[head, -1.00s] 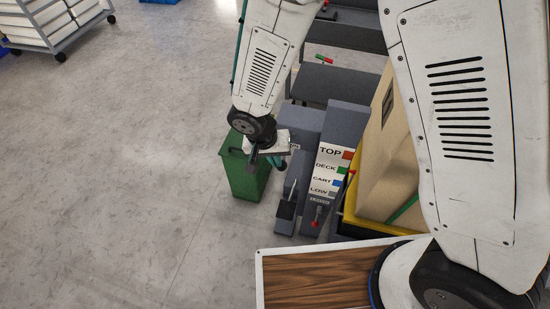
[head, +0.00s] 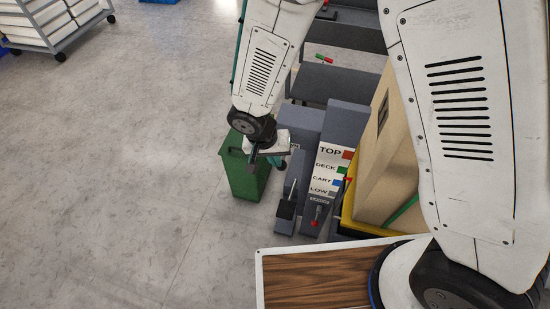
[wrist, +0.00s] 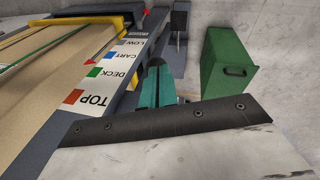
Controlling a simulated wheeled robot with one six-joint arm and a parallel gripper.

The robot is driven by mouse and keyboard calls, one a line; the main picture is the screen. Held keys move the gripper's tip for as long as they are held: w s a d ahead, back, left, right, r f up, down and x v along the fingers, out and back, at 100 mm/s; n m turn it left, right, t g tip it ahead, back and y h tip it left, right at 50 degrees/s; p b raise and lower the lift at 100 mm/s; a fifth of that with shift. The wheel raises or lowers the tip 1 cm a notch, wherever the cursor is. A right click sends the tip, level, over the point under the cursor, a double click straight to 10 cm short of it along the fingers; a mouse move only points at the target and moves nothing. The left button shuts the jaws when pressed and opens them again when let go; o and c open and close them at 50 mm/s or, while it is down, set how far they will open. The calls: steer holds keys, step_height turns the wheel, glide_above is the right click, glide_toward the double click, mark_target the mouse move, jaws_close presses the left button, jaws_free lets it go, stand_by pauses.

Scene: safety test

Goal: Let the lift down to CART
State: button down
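The lift's level board (head: 325,172) reads TOP, DECK, CART and LOW from top to bottom, with red, green, blue and grey squares. A red-knobbed lever (head: 316,222) is below the board. A black pedal or paddle (head: 286,209) is on the grey unit left of it. My gripper (head: 253,161) hangs above and left of these controls, apart from them. In the wrist view its teal fingers (wrist: 156,84) are together, with nothing visible between them.
A large beige carton (head: 393,165) stands on the yellow-edged lift platform (head: 352,222). A green bin (head: 243,178) is behind and below my gripper. The floor on the left is clear.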

steer(key=shift+s+d+f, duration=0.15)
steer(key=shift+s, duration=0.1)
stand_by(0.6)
steer(key=s+a+r, duration=0.2)
steer(key=r, duration=0.3)
steer(key=s+a+r, duration=0.2)
steer(key=a+r, duration=0.1)
steer(key=r, duration=0.3)
steer(key=shift+a+r, duration=0.2)
steer(key=shift+r, duration=0.1)
stand_by(1.1)
